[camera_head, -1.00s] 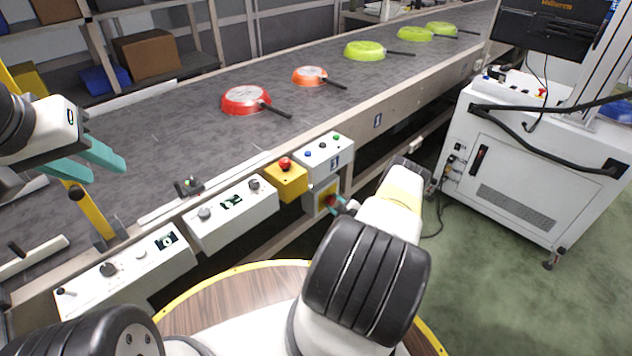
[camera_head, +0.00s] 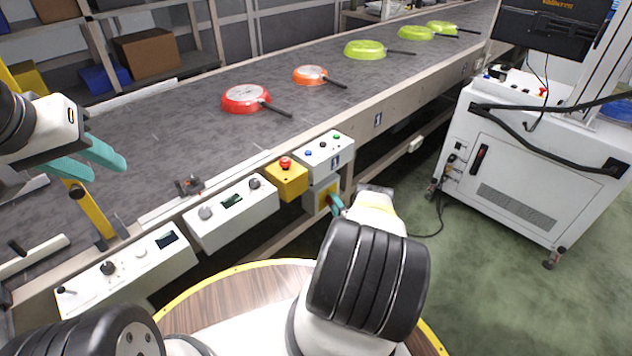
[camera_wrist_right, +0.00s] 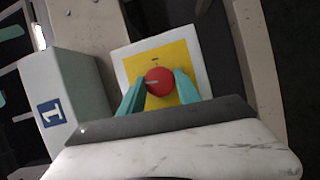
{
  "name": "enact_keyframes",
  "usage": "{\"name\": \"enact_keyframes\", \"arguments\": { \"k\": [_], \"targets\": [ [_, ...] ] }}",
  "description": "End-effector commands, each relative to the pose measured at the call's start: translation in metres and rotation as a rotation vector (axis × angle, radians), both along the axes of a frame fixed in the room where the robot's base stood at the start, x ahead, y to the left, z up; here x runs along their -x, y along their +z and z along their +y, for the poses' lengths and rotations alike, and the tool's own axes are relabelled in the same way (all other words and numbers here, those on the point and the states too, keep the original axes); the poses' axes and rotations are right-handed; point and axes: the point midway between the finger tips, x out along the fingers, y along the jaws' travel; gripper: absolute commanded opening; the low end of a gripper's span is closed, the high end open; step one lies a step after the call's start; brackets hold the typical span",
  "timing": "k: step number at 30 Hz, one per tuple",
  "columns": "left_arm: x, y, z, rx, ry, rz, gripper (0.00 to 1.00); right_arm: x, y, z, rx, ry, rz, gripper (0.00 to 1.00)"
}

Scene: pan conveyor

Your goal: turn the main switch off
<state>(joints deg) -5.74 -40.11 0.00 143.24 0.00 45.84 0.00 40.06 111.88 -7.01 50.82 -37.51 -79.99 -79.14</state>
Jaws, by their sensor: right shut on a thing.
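The main switch is a red round knob (camera_wrist_right: 159,81) on a yellow plate (camera_wrist_right: 188,54), seen in the right wrist view. Its pale mark lies nearly level, pointing left. My right gripper (camera_wrist_right: 160,88) has its teal fingers on both sides of the knob and is shut on it. In the head view my right gripper (camera_head: 337,206) is at the yellow switch plate (camera_head: 321,198) below the button box, and the knob is hidden there. My left gripper (camera_head: 86,160) is open and empty above the conveyor's near left part.
Red, orange and green pans (camera_head: 246,98) lie on the conveyor belt (camera_head: 190,130). A yellow box with a red button (camera_head: 286,165) and a button box (camera_head: 325,150) sit above the switch. Control panels (camera_head: 232,212) line the near edge. A white cabinet (camera_head: 530,165) stands right.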

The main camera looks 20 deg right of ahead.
Motion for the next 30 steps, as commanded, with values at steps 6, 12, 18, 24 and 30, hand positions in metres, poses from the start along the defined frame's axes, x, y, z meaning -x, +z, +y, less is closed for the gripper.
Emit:
{"name": "enact_keyframes", "arguments": {
  "k": [6,12,18,24,30],
  "targets": [
    [0.0,0.0,0.0,0.0,0.0,0.0,0.36,0.0002,-0.0007,0.0007,0.061,0.001,-0.026,0.0],
    [0.0,0.0,0.0,0.0,0.0,0.0,0.36,-0.0002,-0.0002,0.0003,0.079,0.001,-0.035,0.0],
    [0.0,0.0,0.0,0.0,0.0,0.0,0.36,-0.0003,-0.0002,0.0003,0.08,0.001,-0.035,0.0],
    [0.0,0.0,0.0,0.0,0.0,0.0,0.36,-0.0003,-0.0003,0.0005,0.079,0.002,-0.035,0.51],
    [0.0,0.0,0.0,0.0,0.0,0.0,0.36,-0.0002,-0.0005,0.0003,0.079,0.001,-0.034,0.61]
  ]
}}
